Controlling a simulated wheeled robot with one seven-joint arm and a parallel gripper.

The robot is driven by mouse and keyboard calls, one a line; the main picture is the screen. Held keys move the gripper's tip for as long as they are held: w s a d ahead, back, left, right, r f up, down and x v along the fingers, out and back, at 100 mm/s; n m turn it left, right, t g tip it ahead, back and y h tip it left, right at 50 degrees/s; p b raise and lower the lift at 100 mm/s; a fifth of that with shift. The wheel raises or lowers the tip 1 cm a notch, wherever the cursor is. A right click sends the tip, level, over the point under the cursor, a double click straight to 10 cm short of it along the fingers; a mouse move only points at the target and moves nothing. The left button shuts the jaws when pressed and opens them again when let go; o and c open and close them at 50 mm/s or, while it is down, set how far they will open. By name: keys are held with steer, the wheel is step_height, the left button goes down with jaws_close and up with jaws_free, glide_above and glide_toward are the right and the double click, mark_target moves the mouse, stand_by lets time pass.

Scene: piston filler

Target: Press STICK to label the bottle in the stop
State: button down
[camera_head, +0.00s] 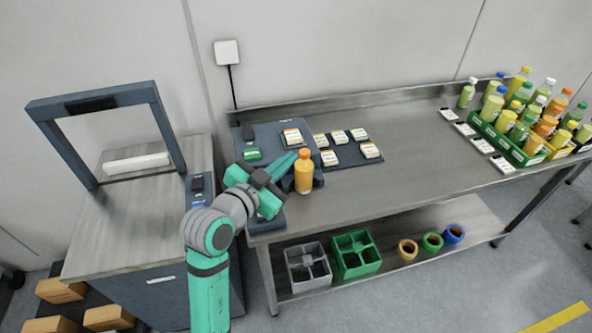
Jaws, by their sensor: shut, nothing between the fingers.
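An orange bottle (303,175) with an orange cap stands upright near the left front of the long table, at the edge of the dark labelling station (262,135). A green button-like block (252,154) sits on the station's left side; I cannot read any STICK marking. My gripper (290,159) is shut and empty, with its teal fingers just left of the bottle, over the station. I cannot tell whether they touch anything. My gripper and arm hide the front left of the station and any stop there.
A dark tray (372,161) of label cards lies right of the bottle. Many bottles stand in a green crate (515,151) at far right, with cards before it. A frame (101,98) stands on the left cabinet. The table's middle is clear.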

steer(key=s+a+f+m+g+y, duration=0.1)
steer(key=s+a+m+g+y, duration=0.2)
steer(key=a, duration=0.9)
steer(key=s+m+g, duration=0.1)
steer(key=s+g, duration=0.2)
steer(key=shift+s+f+m+y, duration=0.3)
steer(key=shift+s+f+m, duration=0.1)
